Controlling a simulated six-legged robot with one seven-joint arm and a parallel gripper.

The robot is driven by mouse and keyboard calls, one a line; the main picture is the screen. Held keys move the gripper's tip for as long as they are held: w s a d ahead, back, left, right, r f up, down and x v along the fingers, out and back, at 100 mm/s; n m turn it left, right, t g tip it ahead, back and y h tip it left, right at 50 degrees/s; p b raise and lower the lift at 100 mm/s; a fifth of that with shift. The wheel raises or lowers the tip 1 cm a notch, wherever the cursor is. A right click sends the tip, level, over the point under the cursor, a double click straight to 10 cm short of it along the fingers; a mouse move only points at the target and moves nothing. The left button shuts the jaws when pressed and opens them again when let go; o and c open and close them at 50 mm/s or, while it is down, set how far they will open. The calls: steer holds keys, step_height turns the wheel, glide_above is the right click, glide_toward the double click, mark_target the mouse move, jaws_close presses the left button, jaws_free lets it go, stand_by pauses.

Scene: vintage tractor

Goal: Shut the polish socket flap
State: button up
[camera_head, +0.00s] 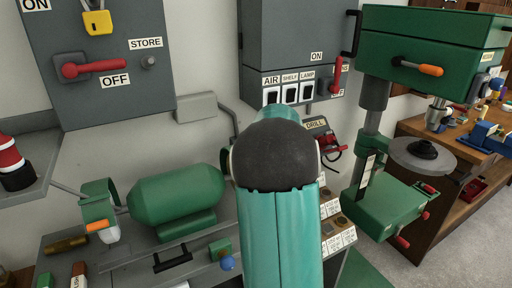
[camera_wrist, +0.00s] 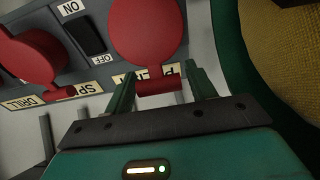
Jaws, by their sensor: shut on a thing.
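In the wrist view a round red flap (camera_wrist: 148,35) with a small tab on its edge sits at the top middle of a grey socket panel. My gripper (camera_wrist: 160,76) has one green finger on each side of the tab and is shut on this flap. A white label beside the tab is partly covered, so I cannot read it fully. I cannot tell how far the flap stands off its socket. In the head view my arm hides my gripper and this flap.
A second red flap (camera_wrist: 32,60) stands at the left, near a DRILL label. A black ON/OFF switch (camera_wrist: 86,35) lies between the flaps. A yellow woven round thing (camera_wrist: 280,40) is close at right. A green drill press (camera_head: 385,205) stands right of my arm.

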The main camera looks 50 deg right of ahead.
steer(key=shift+w+f+g, duration=0.6)
steer(key=shift+g, duration=0.1)
steer(key=o, duration=1.3)
steer(key=shift+s, duration=0.15)
steer(key=shift+d+r, duration=0.1)
steer(key=v, duration=1.3)
steer(key=shift+s+r, duration=0.15)
steer(key=shift+r, duration=0.2)
steer(key=shift+d, duration=0.15)
